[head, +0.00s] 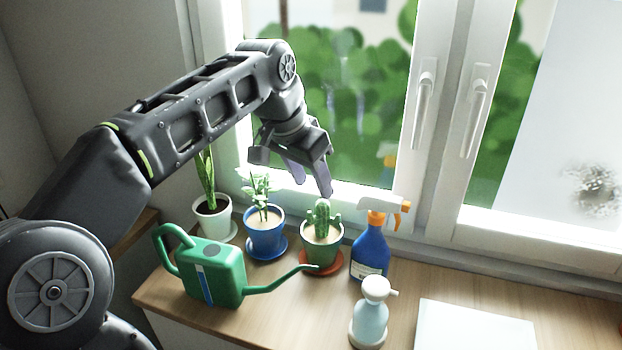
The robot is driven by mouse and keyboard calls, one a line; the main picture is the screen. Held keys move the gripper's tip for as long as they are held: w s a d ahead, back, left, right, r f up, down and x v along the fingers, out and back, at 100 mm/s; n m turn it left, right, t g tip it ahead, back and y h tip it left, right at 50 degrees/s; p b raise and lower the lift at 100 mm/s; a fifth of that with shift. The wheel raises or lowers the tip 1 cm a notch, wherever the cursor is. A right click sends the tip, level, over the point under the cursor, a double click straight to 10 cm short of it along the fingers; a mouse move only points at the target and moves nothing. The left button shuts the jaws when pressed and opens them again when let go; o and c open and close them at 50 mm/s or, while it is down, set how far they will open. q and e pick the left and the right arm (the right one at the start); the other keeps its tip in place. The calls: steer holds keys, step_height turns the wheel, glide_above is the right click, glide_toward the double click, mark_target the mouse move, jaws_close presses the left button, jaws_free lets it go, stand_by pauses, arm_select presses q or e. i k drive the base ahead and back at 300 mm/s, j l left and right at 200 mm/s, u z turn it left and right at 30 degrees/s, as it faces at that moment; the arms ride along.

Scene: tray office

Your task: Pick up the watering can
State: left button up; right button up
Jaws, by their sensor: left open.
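A green watering can (212,275) stands upright on the wooden surface at the left. Its looped handle is on the left side and its thin spout points right, ending near the cactus pot. My left gripper (312,186) is open and empty, fingers pointing down, above the potted plants and in front of the window. It is above and to the right of the can and apart from it. My right gripper is not in view.
Three potted plants stand behind the can: a white pot (213,222), a blue pot (264,236) and a green cactus pot (321,250). A blue spray bottle (370,254), a soap dispenser (370,318) and a white flat object (474,328) are to the right.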

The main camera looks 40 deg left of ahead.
mark_target(211, 271)
steer(key=k+l, duration=0.25)
steer(key=k, duration=0.2)
steer(key=k+l, duration=0.25)
steer(key=k, duration=0.25)
